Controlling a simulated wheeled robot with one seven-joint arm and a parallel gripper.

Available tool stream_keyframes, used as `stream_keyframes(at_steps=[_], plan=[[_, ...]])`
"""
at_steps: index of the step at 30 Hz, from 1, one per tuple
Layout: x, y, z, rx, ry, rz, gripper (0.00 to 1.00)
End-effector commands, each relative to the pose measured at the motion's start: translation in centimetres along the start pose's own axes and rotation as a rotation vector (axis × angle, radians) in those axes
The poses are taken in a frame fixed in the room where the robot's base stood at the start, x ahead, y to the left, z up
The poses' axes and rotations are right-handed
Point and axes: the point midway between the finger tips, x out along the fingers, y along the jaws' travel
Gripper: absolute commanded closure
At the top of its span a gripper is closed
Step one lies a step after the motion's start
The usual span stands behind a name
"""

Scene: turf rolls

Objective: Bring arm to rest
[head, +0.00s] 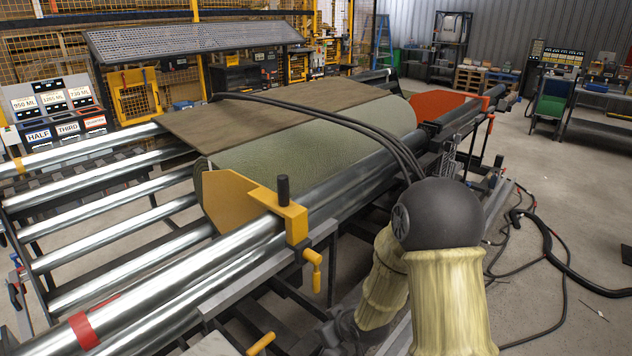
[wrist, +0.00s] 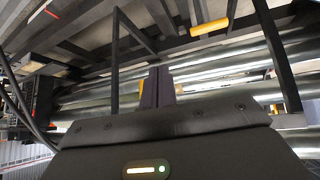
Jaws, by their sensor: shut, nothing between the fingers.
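My arm, with a dark round joint and pale yellow sleeves, fills the lower right of the head view. My gripper is hidden there. In the wrist view my gripper (wrist: 158,88) shows its two dark fingers together at the centre, shut and empty. Metal rollers and dark frame bars lie beyond the fingers, and nothing is seen touching them. A green turf roll (head: 310,150) lies on the roller machine in the head view, between a yellow end plate (head: 230,200) and an orange end plate (head: 440,103).
Steel rollers (head: 110,235) run along the machine's left. A yellow clamp (head: 295,215) with a dark knob sits at its near edge. Black cables (head: 545,235) lie on the floor at right. A tool rack (head: 555,90) and shelves stand at the back. Grey floor at right is partly free.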

Motion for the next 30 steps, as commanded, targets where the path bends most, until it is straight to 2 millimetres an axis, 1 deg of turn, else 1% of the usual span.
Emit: stream_keyframes(at_steps=[1, 3, 5, 9, 11, 12, 15, 18, 22, 30], plan=[[-2.1, 1.0, 0.0, 0.028, -0.037, 0.036, 1.00], [-4.6, 2.1, 0.6, 0.078, -0.097, 0.078, 1.00], [-6.8, 2.8, 1.3, 0.126, -0.147, 0.111, 1.00], [-12.0, 3.6, 3.0, 0.251, -0.254, 0.172, 1.00], [-14.3, 3.6, 3.9, 0.309, -0.297, 0.191, 1.00], [-15.8, 3.5, 4.4, 0.350, -0.324, 0.201, 1.00], [-19.2, 2.8, 5.8, 0.452, -0.386, 0.217, 1.00], [-21.7, 1.9, 6.9, 0.530, -0.431, 0.219, 1.00], [-23.0, 1.2, 7.6, 0.578, -0.460, 0.215, 1.00], [-23.0, 1.2, 7.7, 0.581, -0.464, 0.214, 1.00]])
